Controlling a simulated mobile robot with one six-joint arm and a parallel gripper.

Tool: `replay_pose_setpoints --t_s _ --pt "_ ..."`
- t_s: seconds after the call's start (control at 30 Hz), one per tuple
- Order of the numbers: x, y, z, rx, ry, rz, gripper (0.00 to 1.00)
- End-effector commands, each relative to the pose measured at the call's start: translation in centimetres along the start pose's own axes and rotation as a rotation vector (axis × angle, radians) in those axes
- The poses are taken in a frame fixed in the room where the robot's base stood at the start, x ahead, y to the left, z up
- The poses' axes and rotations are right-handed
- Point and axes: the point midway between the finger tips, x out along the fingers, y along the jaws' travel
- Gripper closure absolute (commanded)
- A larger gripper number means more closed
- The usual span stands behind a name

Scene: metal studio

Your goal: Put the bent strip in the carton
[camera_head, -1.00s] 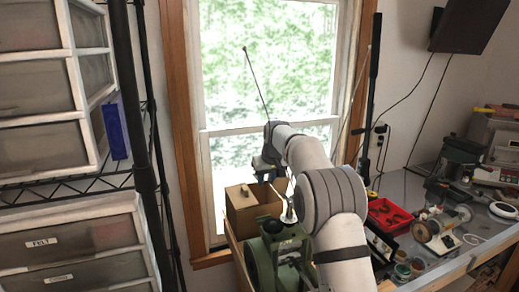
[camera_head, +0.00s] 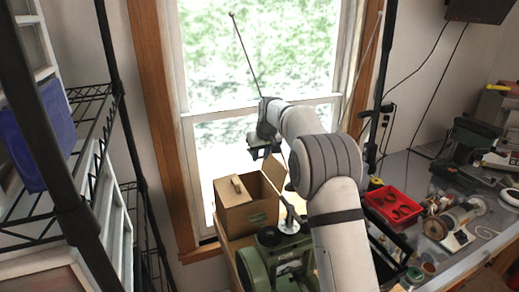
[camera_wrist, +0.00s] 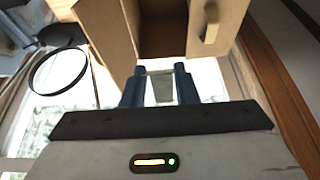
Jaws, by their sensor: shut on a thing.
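The carton (camera_head: 248,219) is a brown cardboard box with its top open and flaps raised, in front of the window. In the wrist view the carton (camera_wrist: 203,28) fills the top middle, and its dark inside shows beyond the fingertips. My gripper (camera_head: 264,153) is above the carton in the head view, pointing down. In the wrist view my gripper (camera_wrist: 160,73) is shut on the bent strip (camera_wrist: 162,88), a pale grey piece spanning the two blue fingers. The strip is apart from the carton's floor. In the head view I cannot make out the strip clearly.
A green machine (camera_head: 272,262) stands just in front of the carton. A red tray (camera_head: 392,207) and other tools lie on the workbench (camera_head: 400,165) at right. A wire shelf rack (camera_head: 95,150) with a blue item (camera_head: 38,145) is at left.

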Motion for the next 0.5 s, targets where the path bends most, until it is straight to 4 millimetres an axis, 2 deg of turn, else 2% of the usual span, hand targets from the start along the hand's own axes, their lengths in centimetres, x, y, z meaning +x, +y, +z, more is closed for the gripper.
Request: replay_pose_setpoints --t_s 0.5 --pt "4.7 0.0 1.9 0.0 0.001 0.0 0.96"
